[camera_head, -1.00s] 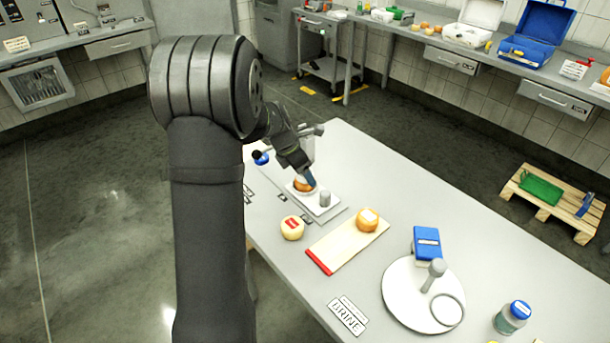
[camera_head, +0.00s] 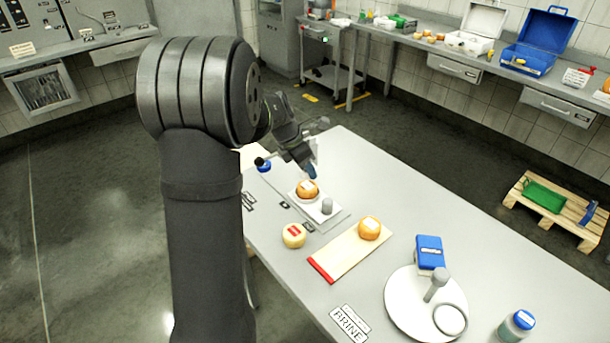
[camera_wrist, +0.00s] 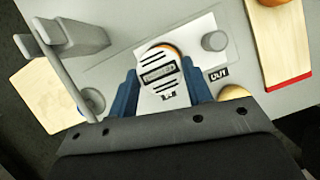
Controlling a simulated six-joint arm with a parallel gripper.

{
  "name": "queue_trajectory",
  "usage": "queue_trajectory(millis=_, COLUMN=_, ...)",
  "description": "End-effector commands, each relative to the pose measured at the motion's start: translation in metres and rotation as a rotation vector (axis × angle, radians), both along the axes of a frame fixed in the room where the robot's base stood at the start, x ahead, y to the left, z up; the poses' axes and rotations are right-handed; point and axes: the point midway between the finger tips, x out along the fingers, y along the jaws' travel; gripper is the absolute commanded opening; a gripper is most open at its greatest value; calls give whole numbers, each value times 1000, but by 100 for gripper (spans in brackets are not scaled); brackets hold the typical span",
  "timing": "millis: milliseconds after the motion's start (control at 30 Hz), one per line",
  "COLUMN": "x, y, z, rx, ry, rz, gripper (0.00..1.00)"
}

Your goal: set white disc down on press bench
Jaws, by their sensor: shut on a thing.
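A white disc (camera_wrist: 160,70) with dark stripes and a grey label lies between the blue fingers of my gripper (camera_wrist: 160,80) in the wrist view. My gripper is shut on it. An orange edge shows past the disc's rim in the wrist view. The cheese sits on a white plate (camera_head: 330,217) with a grey post (camera_head: 327,206) beside it. I cannot tell which surface is the press bench.
A pale cheese (camera_head: 294,235) and a board (camera_head: 338,256) with an orange cheese (camera_head: 369,228) are in front. A round white stand (camera_head: 405,313), a blue box (camera_head: 430,252) and a jar (camera_head: 515,327) are at the right. The table's back right is clear.

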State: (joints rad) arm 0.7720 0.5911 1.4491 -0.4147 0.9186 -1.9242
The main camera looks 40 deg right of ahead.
Motion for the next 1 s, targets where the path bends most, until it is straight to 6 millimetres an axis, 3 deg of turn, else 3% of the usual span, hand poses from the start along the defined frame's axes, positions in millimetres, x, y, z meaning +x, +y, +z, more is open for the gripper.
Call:
queue_trajectory(millis=33, x=-16, y=-3, z=7, rx=0, ry=1, rz=-8, gripper=23)
queue_trajectory(millis=300, x=-76, y=-14, z=42, rx=0, ry=1, rz=-8, gripper=23)
queue_trajectory(millis=567, x=-106, y=-16, z=59, rx=3, ry=2, rz=-3, gripper=23)
queue_trajectory(millis=667, x=-106, y=1, z=53, rx=4, ry=5, rz=1, gripper=23)
queue_trajectory(millis=900, x=-99, y=64, z=21, rx=4, ry=6, rz=3, gripper=23)
queue_trajectory(millis=1000, x=-98, y=80, z=12, rx=3, ry=4, rz=1, gripper=23)
